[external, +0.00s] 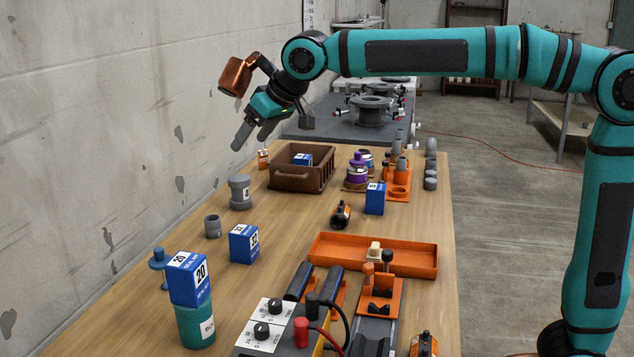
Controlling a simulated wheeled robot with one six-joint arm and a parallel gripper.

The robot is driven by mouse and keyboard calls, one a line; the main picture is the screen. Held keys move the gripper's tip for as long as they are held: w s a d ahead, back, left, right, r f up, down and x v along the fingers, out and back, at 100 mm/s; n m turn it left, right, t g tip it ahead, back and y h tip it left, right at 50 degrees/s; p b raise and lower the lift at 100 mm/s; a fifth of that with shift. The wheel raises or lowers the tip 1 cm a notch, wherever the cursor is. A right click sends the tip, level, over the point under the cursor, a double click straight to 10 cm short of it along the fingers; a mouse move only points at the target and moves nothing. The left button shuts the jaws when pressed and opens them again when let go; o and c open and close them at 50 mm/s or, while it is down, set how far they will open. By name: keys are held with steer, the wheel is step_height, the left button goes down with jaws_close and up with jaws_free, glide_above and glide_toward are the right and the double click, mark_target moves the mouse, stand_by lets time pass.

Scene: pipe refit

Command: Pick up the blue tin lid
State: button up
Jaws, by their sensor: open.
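A blue round piece with a knob on top (157,260), which looks like the blue tin lid, is at the left edge of the wooden table. It is partly behind a blue box marked 20 (190,279), which rests on a teal tin (196,326). I cannot tell what the lid rests on. My gripper (277,130) is open and empty, its fingers spread, high above the far end of the table. It is well apart from the lid, farther back and to the right.
A brown crate (287,180) holds a blue box. Grey pipe pieces (240,192), another blue box (244,244) and an orange tray (420,262) stand on the table (150,312). A concrete wall (90,130) runs close along the left. Bare wood lies mid-table.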

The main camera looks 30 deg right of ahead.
mark_target(161, 250)
steer(key=s+a+f+n+g+h, duration=0.1)
steer(key=s+a+f, duration=0.25)
steer(key=a, duration=0.55)
steer(key=s+a+f+n+g+h, duration=0.15)
steer(key=a+f, duration=0.35)
steer(key=a, duration=0.5)
steer(key=shift+m+y, duration=0.45)
steer(key=x, duration=1.2)
steer(key=shift+s+a, duration=0.1)
steer(key=shift+x, duration=2.65)
steer(key=c, duration=1.1)
steer(key=shift+o, duration=0.2)
steer(key=shift+r, duration=0.15)
